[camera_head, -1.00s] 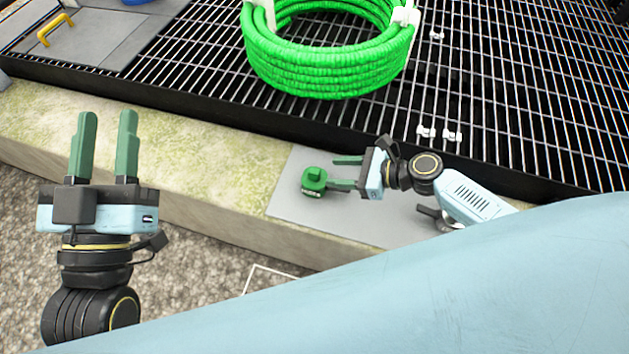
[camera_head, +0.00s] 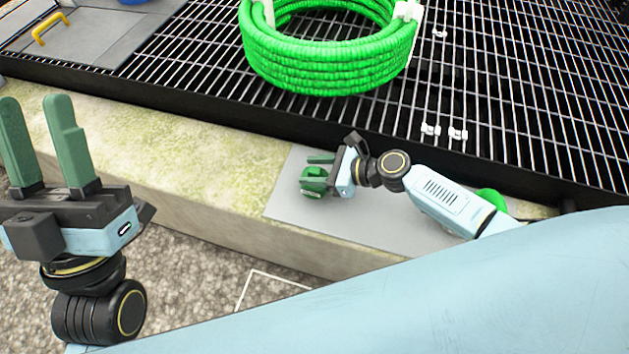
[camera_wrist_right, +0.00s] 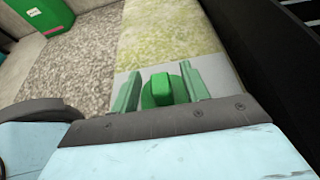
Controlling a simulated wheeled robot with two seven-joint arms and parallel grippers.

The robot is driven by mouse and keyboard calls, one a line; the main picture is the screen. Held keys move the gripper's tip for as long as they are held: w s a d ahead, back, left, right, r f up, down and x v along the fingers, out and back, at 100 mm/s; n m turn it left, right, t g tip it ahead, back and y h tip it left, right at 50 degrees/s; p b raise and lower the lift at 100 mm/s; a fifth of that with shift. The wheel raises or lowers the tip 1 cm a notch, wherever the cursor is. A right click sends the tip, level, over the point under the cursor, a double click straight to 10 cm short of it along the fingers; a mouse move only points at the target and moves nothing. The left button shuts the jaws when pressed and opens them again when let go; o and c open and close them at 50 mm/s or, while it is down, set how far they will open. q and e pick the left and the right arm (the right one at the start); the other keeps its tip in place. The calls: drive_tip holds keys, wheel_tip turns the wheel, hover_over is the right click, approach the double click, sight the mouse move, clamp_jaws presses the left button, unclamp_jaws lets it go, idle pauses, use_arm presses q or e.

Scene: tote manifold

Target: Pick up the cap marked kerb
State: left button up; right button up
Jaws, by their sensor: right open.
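A green cap (camera_head: 314,182) with a raised grip stands on a grey plate (camera_head: 290,212) on the stone kerb. My right gripper (camera_head: 320,178) is at the cap, its fingers reaching to the left over it. In the right wrist view the cap (camera_wrist_right: 162,90) sits between the two green fingers of the right gripper (camera_wrist_right: 158,92). The fingers are apart, with a gap showing beside the cap. No marking on the cap is readable now. My left gripper (camera_head: 45,145) is open and empty at the far left, fingers pointing up.
A coil of green hose (camera_head: 330,50) lies on the black metal grating (camera_head: 480,70) behind the kerb. Small white clips (camera_head: 430,130) sit on the grating. A green round thing (camera_head: 492,200) shows partly behind my right arm. The mossy kerb (camera_head: 190,145) left of the plate is clear.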

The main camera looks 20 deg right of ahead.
clamp_jaws()
drive_tip(key=shift+r, duration=0.15)
idle(0.4)
